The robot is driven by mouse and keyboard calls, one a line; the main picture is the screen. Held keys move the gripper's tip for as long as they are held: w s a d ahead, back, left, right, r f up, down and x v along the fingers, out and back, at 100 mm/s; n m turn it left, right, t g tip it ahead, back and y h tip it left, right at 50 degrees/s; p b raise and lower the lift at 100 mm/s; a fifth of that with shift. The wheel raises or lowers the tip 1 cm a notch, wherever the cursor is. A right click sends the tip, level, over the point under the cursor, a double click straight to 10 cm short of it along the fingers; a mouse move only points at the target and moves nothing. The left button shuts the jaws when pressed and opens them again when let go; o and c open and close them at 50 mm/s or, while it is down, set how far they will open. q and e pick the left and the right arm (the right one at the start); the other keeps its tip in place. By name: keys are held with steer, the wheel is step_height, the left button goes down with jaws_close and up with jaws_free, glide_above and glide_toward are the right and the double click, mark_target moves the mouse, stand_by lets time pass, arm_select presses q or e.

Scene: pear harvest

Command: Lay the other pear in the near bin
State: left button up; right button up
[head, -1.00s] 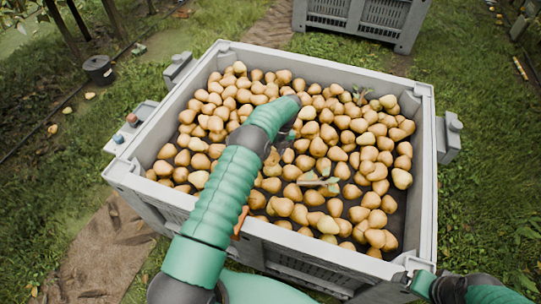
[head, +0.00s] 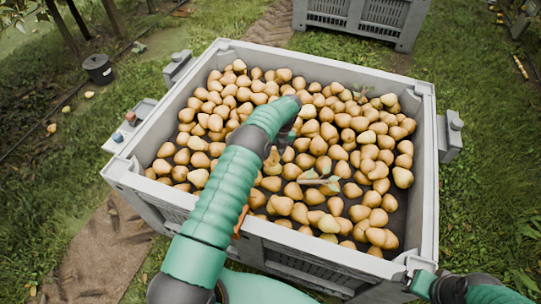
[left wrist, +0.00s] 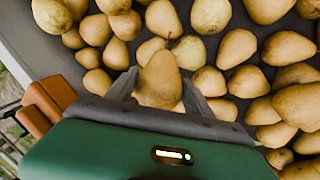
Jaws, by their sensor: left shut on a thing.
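The near bin (head: 427,170) is a grey crate holding many yellow-brown pears. My left gripper (head: 280,140) reaches over its middle, low above the pile; my own wrist largely hides it in the head view. In the left wrist view, the left gripper (left wrist: 160,90) is shut on a brown-yellow pear (left wrist: 158,76), with one grey finger on each side. I cannot tell whether this pear touches the pears under it. My right gripper (head: 422,283) is by the bin's near right corner, and its fingers cannot be made out.
A second grey bin (head: 362,18) stands on the grass at the back. A leafy twig (head: 320,181) lies on the pears. The bin's raised walls surround the pile, and dark floor shows along its near right side. A dark bucket (head: 99,69) stands at the far left.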

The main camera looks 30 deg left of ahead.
arm_select(q)
steer(key=shift+f+b, duration=1.95)
steer(key=shift+f, duration=0.3)
stand_by(0.8)
stand_by(0.4)
steer(key=o, duration=1.7)
steer(key=shift+c, duration=0.2)
